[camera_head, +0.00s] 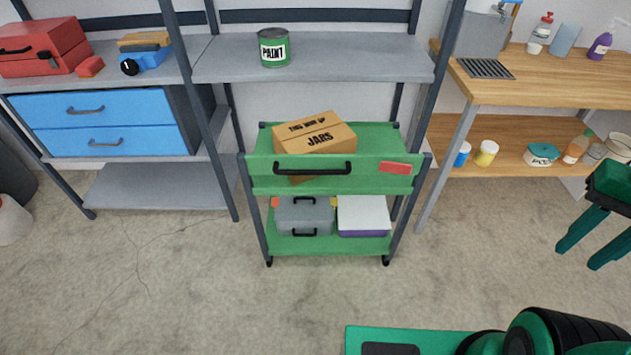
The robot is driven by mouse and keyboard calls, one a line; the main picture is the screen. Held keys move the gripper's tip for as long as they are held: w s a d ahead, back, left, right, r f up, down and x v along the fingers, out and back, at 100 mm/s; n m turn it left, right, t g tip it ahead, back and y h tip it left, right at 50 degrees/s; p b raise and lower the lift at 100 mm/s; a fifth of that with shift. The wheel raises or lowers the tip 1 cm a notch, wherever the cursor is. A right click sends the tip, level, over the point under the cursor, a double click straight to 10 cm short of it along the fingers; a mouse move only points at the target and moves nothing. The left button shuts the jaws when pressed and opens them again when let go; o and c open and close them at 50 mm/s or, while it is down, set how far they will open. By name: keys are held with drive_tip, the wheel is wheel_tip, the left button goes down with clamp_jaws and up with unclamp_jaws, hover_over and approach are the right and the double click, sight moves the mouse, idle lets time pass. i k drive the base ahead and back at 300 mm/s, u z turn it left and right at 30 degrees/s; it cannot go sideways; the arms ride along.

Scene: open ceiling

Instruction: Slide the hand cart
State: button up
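The hand cart (335,184) is green with dark posts and small wheels, and stands in the middle of the view before the grey shelving. A black handle (312,168) runs along its front panel, beside a red label.
Grey shelving behind holds a paint can (274,48), blue drawers (100,123) and a red toolbox (42,47). A wooden table (540,85) with bottles and tubs stands at the right, close to the cart. The concrete floor (200,290) in front of the cart is clear.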

sight(263, 172)
drive_tip(key=u, duration=0.15)
drive_tip(key=i, duration=0.4)
drive_tip(key=u, duration=1.15)
